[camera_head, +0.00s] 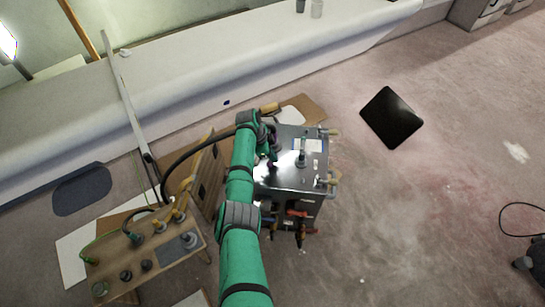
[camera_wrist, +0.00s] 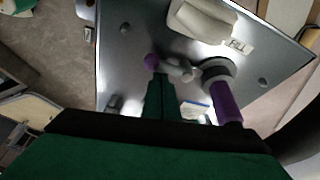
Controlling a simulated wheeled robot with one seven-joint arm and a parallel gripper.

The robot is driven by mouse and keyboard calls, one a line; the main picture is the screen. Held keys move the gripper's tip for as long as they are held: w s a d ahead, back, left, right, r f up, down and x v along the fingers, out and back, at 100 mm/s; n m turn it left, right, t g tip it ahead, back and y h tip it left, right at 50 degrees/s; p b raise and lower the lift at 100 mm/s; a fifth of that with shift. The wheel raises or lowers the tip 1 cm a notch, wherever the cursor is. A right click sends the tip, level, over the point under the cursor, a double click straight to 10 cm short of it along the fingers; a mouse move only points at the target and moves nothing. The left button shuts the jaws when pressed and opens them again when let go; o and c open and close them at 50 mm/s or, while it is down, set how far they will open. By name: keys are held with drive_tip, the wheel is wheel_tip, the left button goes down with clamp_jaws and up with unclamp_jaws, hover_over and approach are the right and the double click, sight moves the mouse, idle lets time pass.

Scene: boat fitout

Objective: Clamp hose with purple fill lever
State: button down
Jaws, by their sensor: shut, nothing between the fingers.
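A purple lever handle (camera_wrist: 228,103) stands beside a round grey fitting (camera_wrist: 218,70) on the grey metal panel, near a white "FILL" label (camera_wrist: 238,45). A small purple knob (camera_wrist: 152,61) sits on the end of a light grey lever piece (camera_wrist: 180,72). My gripper (camera_wrist: 162,85) has its dark green fingers together, just below this knob and lever piece; I cannot tell whether they touch. In the head view, my gripper (camera_head: 270,152) is over the left part of the metal box (camera_head: 310,178), with some purple showing. A dark hose (camera_head: 185,152) runs left from near my wrist.
A wooden bench (camera_head: 160,258) with several fittings stands at lower left. A black flat panel (camera_head: 391,117) lies on the floor at right, with open floor around it.

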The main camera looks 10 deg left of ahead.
drive_tip(key=shift+d+r, duration=0.1)
drive_tip(key=shift+d, duration=0.45)
drive_tip(key=d, duration=0.3)
drive_tip(key=shift+r, duration=0.3)
drive_tip(key=w+v, duration=0.1)
drive_tip(key=v, duration=0.9)
drive_tip(key=shift+a, duration=0.25)
drive_tip(key=shift+s+d, duration=0.1)
